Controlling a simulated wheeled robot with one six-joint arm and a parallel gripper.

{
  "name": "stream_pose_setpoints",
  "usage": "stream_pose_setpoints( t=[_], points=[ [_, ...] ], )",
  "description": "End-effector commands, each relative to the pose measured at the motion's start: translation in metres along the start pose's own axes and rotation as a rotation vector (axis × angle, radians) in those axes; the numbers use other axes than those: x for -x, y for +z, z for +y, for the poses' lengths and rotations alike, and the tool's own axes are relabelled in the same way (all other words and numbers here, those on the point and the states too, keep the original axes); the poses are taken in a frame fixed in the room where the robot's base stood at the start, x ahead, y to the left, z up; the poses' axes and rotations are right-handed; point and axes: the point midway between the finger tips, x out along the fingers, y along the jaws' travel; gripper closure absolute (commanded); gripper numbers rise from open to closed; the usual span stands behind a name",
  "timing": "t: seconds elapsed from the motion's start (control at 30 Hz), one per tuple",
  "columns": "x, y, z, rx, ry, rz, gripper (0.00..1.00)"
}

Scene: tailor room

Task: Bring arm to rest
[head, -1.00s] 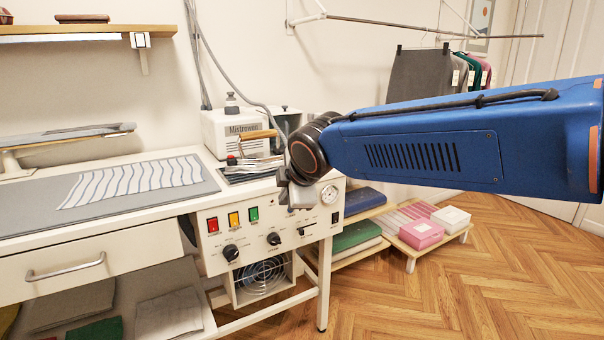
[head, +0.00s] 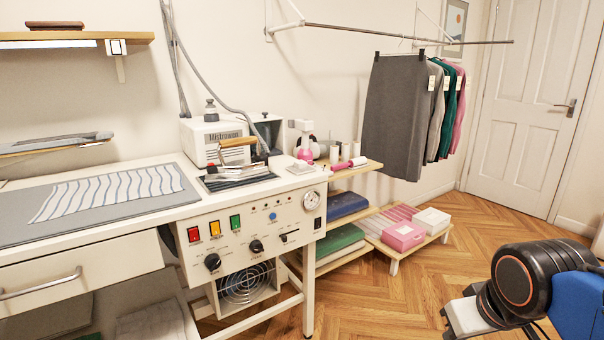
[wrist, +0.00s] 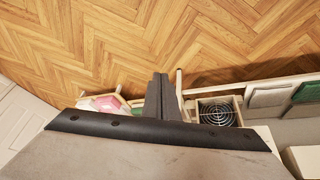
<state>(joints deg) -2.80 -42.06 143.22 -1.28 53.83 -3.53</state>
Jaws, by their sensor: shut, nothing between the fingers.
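My arm shows at the lower right of the head view, with a black joint and a blue link, over the wooden floor. A pale metal part of my wrist reaches toward the lower left there, and my fingertips are not clear in that view. In the wrist view my gripper (wrist: 160,80) shows as two dark fingers pressed together with nothing between them. The gripper is apart from the ironing table and the clothes rail.
The white ironing table (head: 110,247) with its control panel stands at the left. A low pallet (head: 397,255) holds pink and white boxes (head: 403,236). Skirts (head: 400,115) hang from a wall rail (head: 400,34). Herringbone floor (head: 420,295) lies open between table and arm.

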Motion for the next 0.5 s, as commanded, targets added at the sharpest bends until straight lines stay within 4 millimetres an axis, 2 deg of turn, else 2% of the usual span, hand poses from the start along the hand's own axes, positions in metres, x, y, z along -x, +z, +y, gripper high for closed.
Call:
stream_pose_setpoints(
  t=[0.03, 0.17, 0.5],
  points=[
    [-0.001, 0.011, 0.002, -0.044, 0.001, -0.008, 1.0],
    [-0.004, 0.026, 0.004, -0.107, 0.002, -0.021, 1.0],
    [-0.004, 0.028, 0.004, -0.115, 0.002, -0.023, 1.0]
  ],
)
